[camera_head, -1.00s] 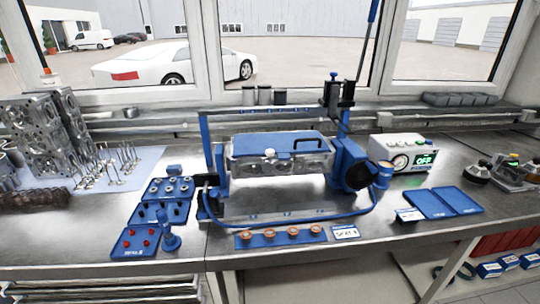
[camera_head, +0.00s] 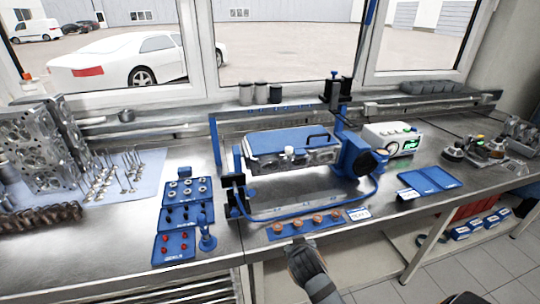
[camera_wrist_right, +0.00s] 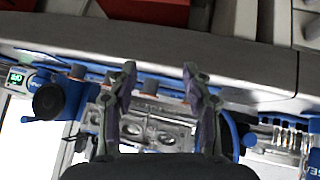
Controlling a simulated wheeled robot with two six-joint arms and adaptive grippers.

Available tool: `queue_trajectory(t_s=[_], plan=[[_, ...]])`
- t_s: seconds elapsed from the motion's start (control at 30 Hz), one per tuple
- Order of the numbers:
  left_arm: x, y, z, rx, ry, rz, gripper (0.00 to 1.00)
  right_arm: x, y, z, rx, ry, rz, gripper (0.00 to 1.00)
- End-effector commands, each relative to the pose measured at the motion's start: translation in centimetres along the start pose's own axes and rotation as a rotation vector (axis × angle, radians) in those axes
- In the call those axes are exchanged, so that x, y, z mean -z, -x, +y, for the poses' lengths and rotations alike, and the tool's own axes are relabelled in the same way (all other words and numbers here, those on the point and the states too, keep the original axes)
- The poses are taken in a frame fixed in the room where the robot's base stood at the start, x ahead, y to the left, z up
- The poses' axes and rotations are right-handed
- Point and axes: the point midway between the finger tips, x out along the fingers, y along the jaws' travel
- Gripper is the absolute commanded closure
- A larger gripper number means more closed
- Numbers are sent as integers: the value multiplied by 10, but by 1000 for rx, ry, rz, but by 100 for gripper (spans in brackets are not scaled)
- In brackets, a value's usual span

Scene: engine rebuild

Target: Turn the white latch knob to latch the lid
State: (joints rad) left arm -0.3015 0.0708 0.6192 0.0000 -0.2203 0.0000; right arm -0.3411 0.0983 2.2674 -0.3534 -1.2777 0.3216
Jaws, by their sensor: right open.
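The white latch knob (camera_head: 289,151) sits on the front edge of the blue lid (camera_head: 275,139), which lies on the metal engine head in the blue fixture (camera_head: 228,162). My right gripper (camera_head: 296,245) is at the bench's front edge, in front of the fixture and well short of the knob. In the right wrist view its two fingers (camera_wrist_right: 160,72) are apart with nothing between them, and the metal engine head (camera_wrist_right: 162,130) shows beyond them. I cannot make out the knob in that view. My left gripper is not in view.
A blue strip with several copper-coloured parts (camera_head: 318,217) lies between my right gripper and the fixture.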

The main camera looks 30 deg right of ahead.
Motion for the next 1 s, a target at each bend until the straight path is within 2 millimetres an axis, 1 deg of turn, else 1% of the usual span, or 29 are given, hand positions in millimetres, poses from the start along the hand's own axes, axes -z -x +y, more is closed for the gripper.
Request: queue_trajectory(t_s=[0.03,0.07,0.1,0.17,0.2,0.23,0.27,0.3,0.4,0.5,0.57,0.67,0.77,0.87,1.0], plan=[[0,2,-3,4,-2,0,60,21,4,6,-27,-36,52,50],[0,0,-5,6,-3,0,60,34,-2,8,-48,-60,93,50],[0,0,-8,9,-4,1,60,52,-6,11,-73,-93,150,50],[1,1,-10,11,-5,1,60,82,-9,17,-108,-140,243,50],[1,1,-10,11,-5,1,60,102,-10,20,-128,-170,306,50],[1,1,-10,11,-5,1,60,117,-10,22,-141,-191,354,50],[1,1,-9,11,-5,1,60,134,-9,24,-153,-212,406,50],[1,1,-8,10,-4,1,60,155,-7,25,-164,-235,475,50],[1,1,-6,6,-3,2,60,204,1,27,-180,-281,633,50],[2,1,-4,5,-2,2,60,236,10,26,-178,-302,741,50],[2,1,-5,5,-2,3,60,244,13,26,-175,-307,770,50],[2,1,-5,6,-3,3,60,246,14,26,-174,-307,778,50],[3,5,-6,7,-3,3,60,252,9,28,-175,-306,777,50],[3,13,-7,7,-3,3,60,265,-1,34,-178,-304,776,50],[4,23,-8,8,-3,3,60,286,-23,43,-179,-304,775,50]])
